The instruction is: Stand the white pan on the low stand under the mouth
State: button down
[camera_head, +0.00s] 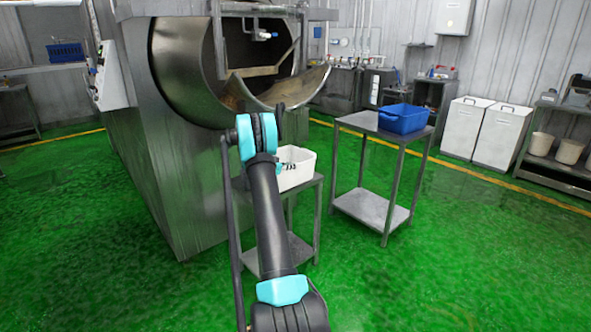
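The white pan (300,175) is upright at the near right of the drum, just behind my arm. It appears to rest on the low grey metal stand (317,183), though my arm hides its left part and the contact. The open, curved steel mouth (244,92) of the drum is above and behind the pan, slightly left. My gripper (287,168) shows only as a small dark shape at the pan's near left side, mostly hidden behind my arm. Whether its fingers are closed on the pan's wall cannot be made out.
A taller grey table (358,121) to the right holds a blue bin (403,118). White lidded bins (479,130) and a rack (560,163) with pale buckets stand at the back right. The green floor is clear at the front right. The drum housing (180,170) blocks the left.

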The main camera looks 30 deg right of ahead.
jog(key=w+a+f, duration=0.1)
jog(key=w, duration=0.8)
jog(key=shift+w+a+f, duration=0.2)
jog(key=shift+a, duration=0.05)
dwell(0.3)
jog(key=shift+f, duration=0.2)
dwell(0.5)
jog(key=c, duration=2.2)
grip_release()
jog(key=o, duration=0.6)
jog(key=shift+c, duration=0.2)
jog(key=shift+f, duration=0.1)
jog(key=shift+r, duration=0.2)
jog(key=shift+r, duration=2.35)
